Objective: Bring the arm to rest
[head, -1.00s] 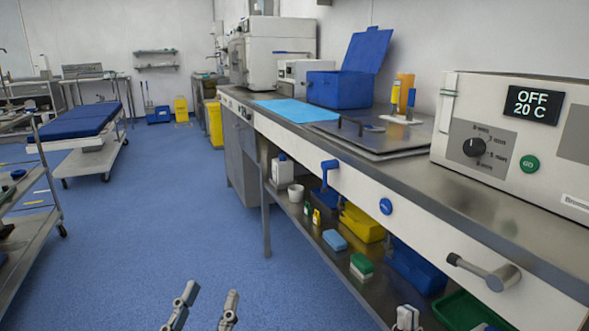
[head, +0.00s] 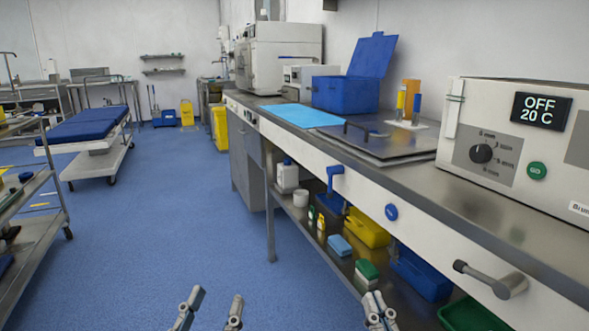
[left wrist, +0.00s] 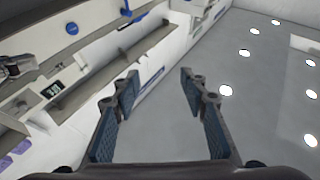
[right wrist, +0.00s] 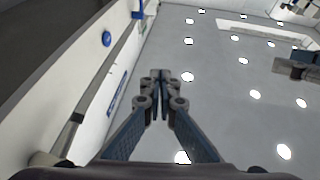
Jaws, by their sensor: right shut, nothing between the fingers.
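My left gripper (head: 212,306) shows at the bottom of the head view, over the blue floor. In the left wrist view its fingers (left wrist: 160,82) are spread wide with nothing between them. My right gripper (head: 376,306) is at the bottom of the head view, in front of the counter's lower shelf. In the right wrist view its fingertips (right wrist: 160,78) are together and hold nothing. Neither gripper appears to touch anything. Most of both arms is out of view.
A long steel counter (head: 420,165) runs along the right, with a white control box (head: 470,110) on top. A grey handle (head: 492,279) sticks out from its front. Bins and bottles stand on its lower shelf. A metal cart (head: 45,225) is at left; open floor (head: 170,220) lies between.

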